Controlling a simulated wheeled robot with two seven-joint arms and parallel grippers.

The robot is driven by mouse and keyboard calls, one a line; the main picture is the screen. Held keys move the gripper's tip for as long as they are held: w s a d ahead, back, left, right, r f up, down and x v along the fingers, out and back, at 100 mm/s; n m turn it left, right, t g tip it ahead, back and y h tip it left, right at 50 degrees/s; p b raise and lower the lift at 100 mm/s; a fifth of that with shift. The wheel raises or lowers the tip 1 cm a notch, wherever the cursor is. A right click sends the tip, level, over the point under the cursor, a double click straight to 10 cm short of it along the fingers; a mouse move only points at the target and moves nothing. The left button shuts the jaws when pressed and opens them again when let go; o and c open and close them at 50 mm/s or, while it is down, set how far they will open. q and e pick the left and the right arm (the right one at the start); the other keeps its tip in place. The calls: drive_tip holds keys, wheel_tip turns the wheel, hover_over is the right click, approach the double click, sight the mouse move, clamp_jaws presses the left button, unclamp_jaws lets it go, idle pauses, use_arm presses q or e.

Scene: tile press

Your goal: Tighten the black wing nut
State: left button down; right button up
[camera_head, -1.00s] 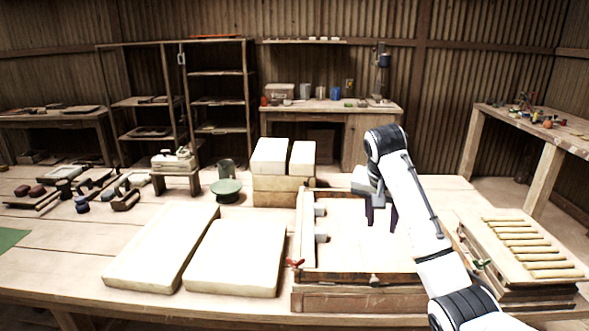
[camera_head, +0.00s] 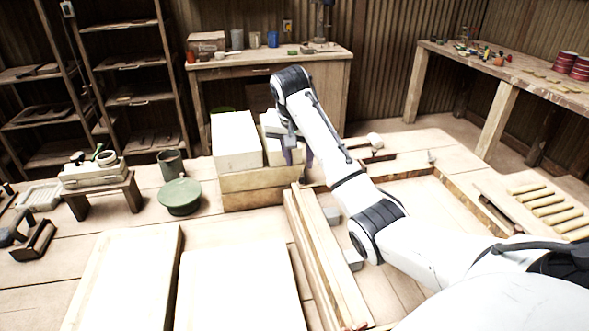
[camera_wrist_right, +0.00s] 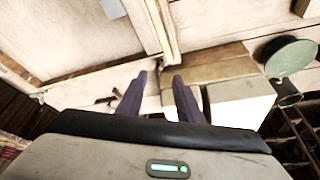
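My right gripper (camera_head: 297,160) hangs beside the stacked blocks, near the back left corner of the wooden press frame (camera_head: 330,262). In the right wrist view its two purple fingers (camera_wrist_right: 158,84) are apart, with nothing seen between them. The frame's corner (camera_wrist_right: 170,62) lies just beyond the fingertips. A small dark shape beside one finger is too unclear to name; I cannot make out the black wing nut for certain. A small grey fitting (camera_head: 432,157) stands on the frame's back edge. My left gripper is in neither current view.
Pale blocks (camera_head: 236,142) on a wooden block (camera_head: 255,190) stand close left of my right gripper. A green round-topped object (camera_head: 180,192) is further left. Two large pale slabs (camera_head: 125,275) (camera_head: 238,290) lie in front.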

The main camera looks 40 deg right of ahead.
sight(301, 178)
drive_tip(key=x, duration=0.7)
drive_tip(key=shift+w+f, duration=0.15)
drive_tip(key=shift+f, duration=0.2)
clamp_jaws()
